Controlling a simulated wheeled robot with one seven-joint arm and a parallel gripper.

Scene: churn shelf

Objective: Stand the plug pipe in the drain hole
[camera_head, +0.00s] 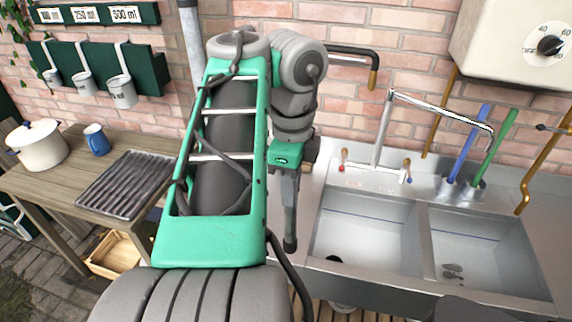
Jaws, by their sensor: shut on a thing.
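My gripper (288,178) points down at the left edge of the sink unit, seen from behind my arm. It is shut on a slim grey upright piece, which I take to be the plug pipe (290,215); its dark lower end hangs left of the left basin. The grip itself is mostly hidden by my wrist, and I cannot tell how far the lower end is above the counter. The left basin (370,232) is empty, with a small dark drain hole (333,259) near its front left corner.
The right basin (480,250) has dark marks on its floor. A tap (381,130) arches over the basins. A blue rod (468,140) and a green rod (495,145) stand in a holder at right. A wooden table with a pot (36,148) and blue mug (96,139) stands left.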

